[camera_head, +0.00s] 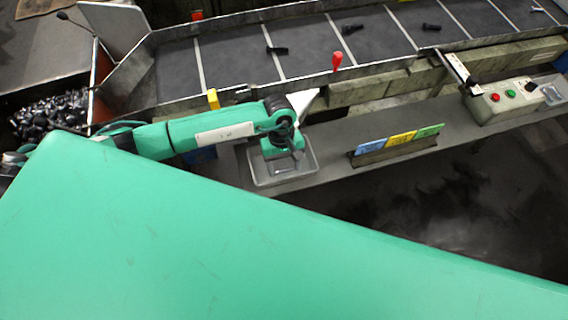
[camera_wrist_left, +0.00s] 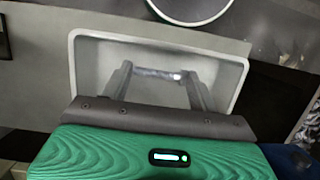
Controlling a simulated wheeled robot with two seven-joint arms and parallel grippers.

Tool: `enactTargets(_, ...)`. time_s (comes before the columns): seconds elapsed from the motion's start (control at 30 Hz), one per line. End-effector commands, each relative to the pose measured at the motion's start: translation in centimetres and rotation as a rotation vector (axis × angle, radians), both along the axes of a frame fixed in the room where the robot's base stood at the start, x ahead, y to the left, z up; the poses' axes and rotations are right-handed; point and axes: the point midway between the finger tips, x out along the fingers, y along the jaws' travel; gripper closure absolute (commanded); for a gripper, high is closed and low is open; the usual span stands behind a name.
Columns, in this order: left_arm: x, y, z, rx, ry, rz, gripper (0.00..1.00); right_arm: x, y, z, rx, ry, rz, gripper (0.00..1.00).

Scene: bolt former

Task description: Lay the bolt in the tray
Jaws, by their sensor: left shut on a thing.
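The tray (camera_head: 284,183) is a shallow light-grey rectangular dish on the grey ledge in front of the conveyor. It also fills the middle of the left wrist view (camera_wrist_left: 82,88). My left gripper (camera_head: 291,164) is over the tray, pointing down into it. In the left wrist view, its two grey fingers are shut on the bolt (camera_wrist_left: 154,73), a short shiny metal piece lying crosswise between the fingertips. The bolt appears inside the tray's outline; I cannot tell whether it touches the tray floor. The head view does not show the bolt clearly. My right gripper is not in view.
A conveyor (camera_head: 235,62) behind the tray carries several dark bolts. A bin of bolts (camera_head: 48,112) is at the left. Coloured cards (camera_head: 400,140) stand right of the tray, with a button box (camera_head: 510,98) farther right. A red-knobbed lever (camera_head: 337,60) rises behind.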

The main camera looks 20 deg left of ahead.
Motion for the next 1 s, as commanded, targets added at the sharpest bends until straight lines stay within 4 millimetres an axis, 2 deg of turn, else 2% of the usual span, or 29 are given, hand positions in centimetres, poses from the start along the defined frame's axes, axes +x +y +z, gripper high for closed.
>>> enactTargets(0.43,-0.01,0.0,-0.7,0.0,0.0,0.0,0.67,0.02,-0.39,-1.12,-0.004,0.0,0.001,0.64)
enactTargets(0.47,-0.01,0.01,-0.7,0.0,0.0,0.0,0.38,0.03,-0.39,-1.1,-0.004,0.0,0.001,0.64)
enactTargets(0.57,-0.01,0.0,-0.71,0.0,0.0,0.001,0.18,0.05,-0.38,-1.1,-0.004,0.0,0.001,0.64)
enactTargets(0.87,-0.02,0.0,-0.64,0.0,0.0,0.001,0.18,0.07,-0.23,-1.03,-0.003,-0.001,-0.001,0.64)
enactTargets(1.0,-0.01,-0.01,-0.09,0.0,0.001,0.001,0.18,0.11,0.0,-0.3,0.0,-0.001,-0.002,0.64)
